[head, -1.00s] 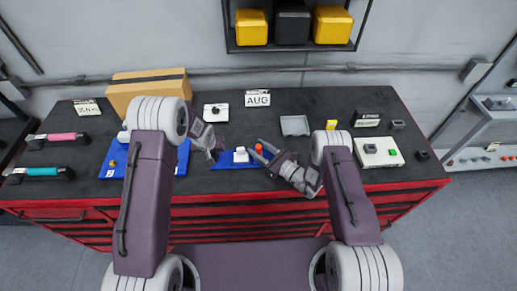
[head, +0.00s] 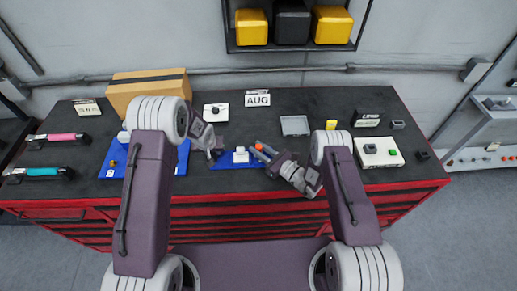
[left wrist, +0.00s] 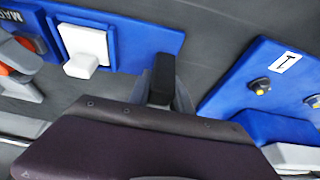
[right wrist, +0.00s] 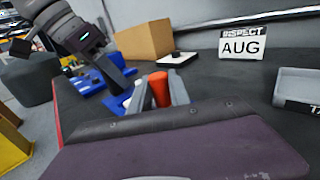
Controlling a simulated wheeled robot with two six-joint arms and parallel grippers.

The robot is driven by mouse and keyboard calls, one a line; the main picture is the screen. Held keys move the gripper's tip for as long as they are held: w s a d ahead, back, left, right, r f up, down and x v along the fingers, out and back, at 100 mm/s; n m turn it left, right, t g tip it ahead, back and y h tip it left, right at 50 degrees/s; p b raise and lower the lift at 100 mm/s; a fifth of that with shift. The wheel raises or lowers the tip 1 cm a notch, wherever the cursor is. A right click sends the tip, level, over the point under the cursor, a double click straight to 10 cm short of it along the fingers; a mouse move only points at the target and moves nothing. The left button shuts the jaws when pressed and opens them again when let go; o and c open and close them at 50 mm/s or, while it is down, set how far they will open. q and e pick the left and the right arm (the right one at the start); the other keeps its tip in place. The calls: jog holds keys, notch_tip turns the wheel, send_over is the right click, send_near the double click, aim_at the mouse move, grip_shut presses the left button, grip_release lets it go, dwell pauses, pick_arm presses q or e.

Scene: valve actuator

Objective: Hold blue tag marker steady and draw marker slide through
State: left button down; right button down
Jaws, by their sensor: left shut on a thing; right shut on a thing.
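The blue tag marker (head: 226,161) lies flat near the bench's front edge, with a white block (head: 241,156) on top. It also shows in the left wrist view (left wrist: 140,43). My left gripper (head: 218,154) is shut at the marker's left end, on its edge; the exact contact is partly hidden. An orange-red piece (right wrist: 159,90), apparently the marker slide, is at the marker's right end. My right gripper (head: 262,152) is shut on it, one finger on each side in the right wrist view. The slide's lower part is hidden by the fingers.
A larger blue board (head: 112,165) is left of the marker, partly behind my left arm. Behind stand a cardboard box (head: 130,88), an AUG sign (head: 257,99) and a grey tray (head: 295,125). A white button box (head: 378,152) is at right.

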dwell(0.7)
jog(key=d, duration=0.4)
pick_arm(q)
jog(key=shift+f, duration=0.1)
pick_arm(e)
jog(key=c, duration=1.2)
grip_release()
jog(key=v, duration=1.2)
